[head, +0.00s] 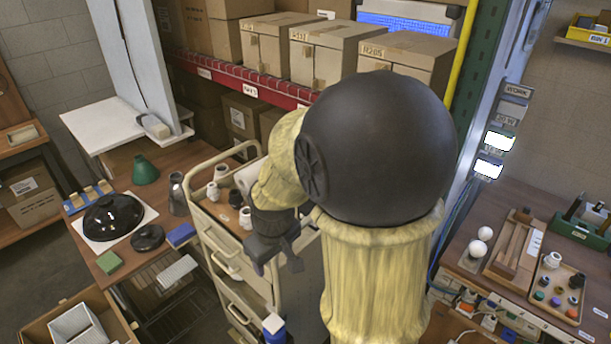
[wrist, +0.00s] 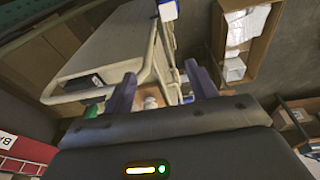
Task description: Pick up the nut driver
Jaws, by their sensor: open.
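My gripper (head: 277,258) is open over the near side of a cream cart, with nothing between its fingers. Its two dark fingers also show spread apart in the wrist view (wrist: 161,88). I cannot make out a nut driver for certain in either view. My arm hides part of the cart and the middle of the scene in the head view.
The cream cart (head: 222,238) carries several small white and dark parts. A wooden table at left holds a black dome shade (head: 108,216) and a green cone (head: 145,170). The right bench holds a parts tray (head: 537,292) and a green tool holder (head: 577,229).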

